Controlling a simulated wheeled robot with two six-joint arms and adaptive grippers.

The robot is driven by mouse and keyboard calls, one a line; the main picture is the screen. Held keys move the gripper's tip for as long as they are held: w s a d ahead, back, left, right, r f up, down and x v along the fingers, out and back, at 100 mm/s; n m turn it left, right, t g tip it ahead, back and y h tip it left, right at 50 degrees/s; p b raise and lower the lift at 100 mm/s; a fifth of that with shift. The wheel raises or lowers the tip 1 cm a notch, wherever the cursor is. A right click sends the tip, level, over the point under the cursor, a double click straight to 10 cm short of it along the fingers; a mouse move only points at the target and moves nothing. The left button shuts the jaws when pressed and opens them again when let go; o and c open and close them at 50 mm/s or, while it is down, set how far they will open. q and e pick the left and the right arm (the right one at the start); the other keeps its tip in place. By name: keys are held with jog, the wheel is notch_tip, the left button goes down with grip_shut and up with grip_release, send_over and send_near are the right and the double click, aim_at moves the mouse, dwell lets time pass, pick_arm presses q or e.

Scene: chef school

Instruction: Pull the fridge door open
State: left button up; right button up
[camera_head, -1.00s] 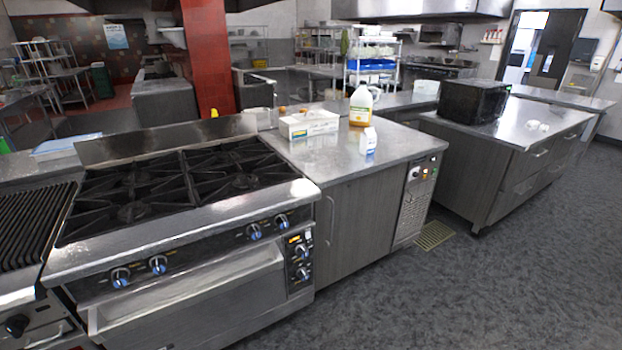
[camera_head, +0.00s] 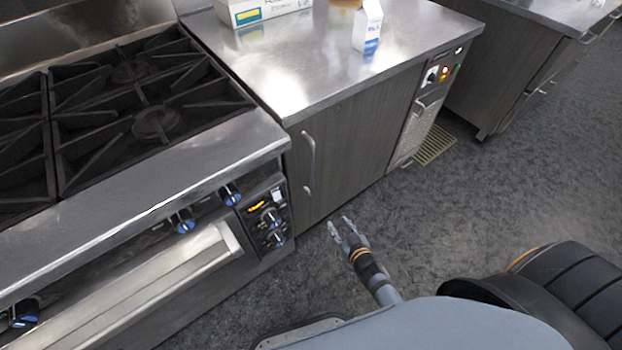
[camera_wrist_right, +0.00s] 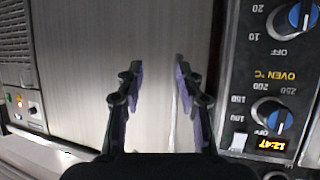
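The fridge door (camera_head: 345,150) is the grey wood-grain front under the steel counter, and it looks closed. Its slim vertical metal handle (camera_head: 309,163) is near the door's left edge, beside the oven. My right gripper (camera_head: 340,224) is in front of and below the handle in the head view, apart from it. In the right wrist view my right gripper (camera_wrist_right: 158,78) has its two fingers spread, with nothing held between them. My left gripper is not in view.
The stove and oven (camera_head: 150,190) stand directly left of the door, with knobs (camera_head: 270,218) close to my gripper. A carton (camera_head: 368,26) and a box (camera_head: 262,8) sit on the counter (camera_head: 320,50). The floor (camera_head: 500,200) to the right is clear.

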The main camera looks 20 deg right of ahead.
aim_at(314, 170)
jog(key=w+a+r+n+t+y+b, duration=0.1)
jog(key=w+a+r+t+b, duration=0.15)
jog(key=r, duration=0.45)
jog(key=w+a+r+t+y+b, duration=0.1)
jog(key=w+r+t, duration=0.15)
jog(key=r, duration=0.45)
jog(key=w, duration=0.7)
jog(key=w+a+p, duration=0.1)
jog(key=w, duration=0.2)
jog(key=shift+w+f, duration=0.15)
jog(key=shift+w, duration=0.05)
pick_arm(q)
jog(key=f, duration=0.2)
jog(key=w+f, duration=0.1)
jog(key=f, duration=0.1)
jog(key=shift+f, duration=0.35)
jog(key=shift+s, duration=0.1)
pick_arm(e)
grip_shut()
